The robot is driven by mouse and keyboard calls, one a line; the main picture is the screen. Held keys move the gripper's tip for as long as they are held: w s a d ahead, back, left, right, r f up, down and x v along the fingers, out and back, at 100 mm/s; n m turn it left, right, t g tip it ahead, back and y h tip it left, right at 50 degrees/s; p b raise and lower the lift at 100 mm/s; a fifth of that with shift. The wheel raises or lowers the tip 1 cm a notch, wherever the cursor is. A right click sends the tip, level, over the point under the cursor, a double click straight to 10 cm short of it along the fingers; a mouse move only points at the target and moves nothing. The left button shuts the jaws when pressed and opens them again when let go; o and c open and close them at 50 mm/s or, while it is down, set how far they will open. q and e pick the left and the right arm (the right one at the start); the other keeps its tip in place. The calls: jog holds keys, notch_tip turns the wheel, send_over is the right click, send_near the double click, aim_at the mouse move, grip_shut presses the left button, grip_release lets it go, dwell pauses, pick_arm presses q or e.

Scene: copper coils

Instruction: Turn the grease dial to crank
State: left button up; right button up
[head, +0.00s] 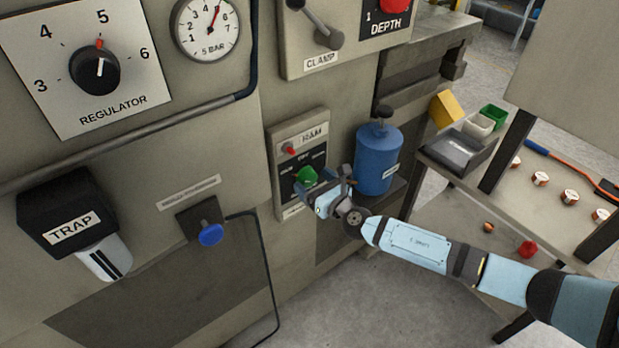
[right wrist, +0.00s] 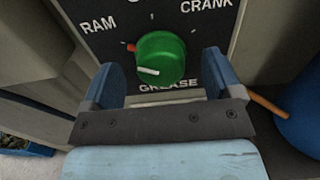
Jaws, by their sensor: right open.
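The green grease dial (head: 307,175) is on a dark plate of the wall panel in the head view. In the right wrist view the dial (right wrist: 160,55) shows large, with RAM at upper left, CRANK at upper right and GREASE below. A white line on its face points left. A small red mark sits at its upper-left edge, on the RAM side. My right gripper (head: 327,187) is open at the dial. In the right wrist view its blue fingers stand left and right of the dial, with visible gaps. My left gripper is out of view.
A blue canister (head: 377,160) stands close to the right of the dial panel. A small red-tipped switch (head: 290,149) sits above the dial. A blue knob (head: 210,234) is on the wall to the left. A shelf (head: 548,175) with several copper coils is at right.

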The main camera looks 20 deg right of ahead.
jog(key=shift+x, duration=1.05)
jog(key=c, duration=0.9)
